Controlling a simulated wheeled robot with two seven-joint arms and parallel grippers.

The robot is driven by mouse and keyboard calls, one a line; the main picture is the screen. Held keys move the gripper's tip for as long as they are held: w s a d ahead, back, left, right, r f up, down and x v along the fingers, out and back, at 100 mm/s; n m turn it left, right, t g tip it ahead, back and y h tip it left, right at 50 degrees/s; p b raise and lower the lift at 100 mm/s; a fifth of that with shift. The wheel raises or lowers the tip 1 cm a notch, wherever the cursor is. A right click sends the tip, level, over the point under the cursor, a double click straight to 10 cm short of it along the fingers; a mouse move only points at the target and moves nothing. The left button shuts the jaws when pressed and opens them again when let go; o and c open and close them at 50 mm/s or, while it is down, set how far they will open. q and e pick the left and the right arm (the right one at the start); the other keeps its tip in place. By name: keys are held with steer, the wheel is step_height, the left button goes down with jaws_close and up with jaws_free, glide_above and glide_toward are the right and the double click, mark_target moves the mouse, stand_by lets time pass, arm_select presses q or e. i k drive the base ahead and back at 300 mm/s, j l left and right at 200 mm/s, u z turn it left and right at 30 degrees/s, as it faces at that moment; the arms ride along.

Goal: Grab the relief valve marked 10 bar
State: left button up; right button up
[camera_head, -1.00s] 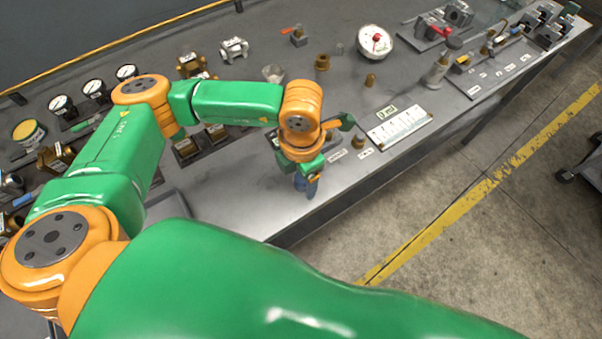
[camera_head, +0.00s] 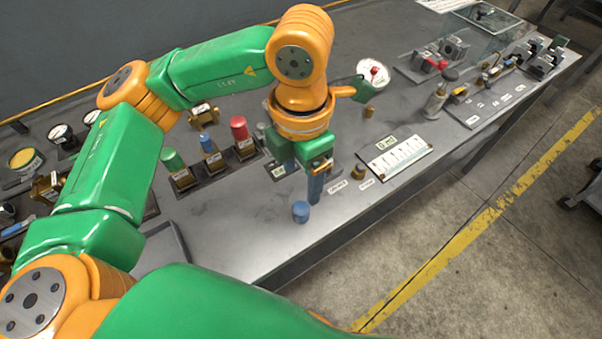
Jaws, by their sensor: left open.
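Several brass relief valves stand in dark holders left of my left gripper: one with a green cap (camera_head: 172,160), one with a blue cap (camera_head: 206,142) and one with a red cap (camera_head: 239,128). Their small labels are too small to read, so I cannot tell which is marked 10 bar. My left gripper (camera_head: 302,185) is open and points down above the bench, right of these valves. My right gripper is not in view.
A white labelled plate (camera_head: 397,156) and a small brass fitting (camera_head: 358,172) lie right of the gripper. A white gauge (camera_head: 372,74) is behind it. Pressure gauges (camera_head: 61,135) stand at the left. The bench front (camera_head: 250,235) is mostly clear.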

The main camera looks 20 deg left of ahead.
mark_target(212, 153)
steer(key=k+l, duration=0.2)
steer(key=k, duration=0.3)
steer(key=k+l, duration=0.2)
steer(key=k, duration=0.25)
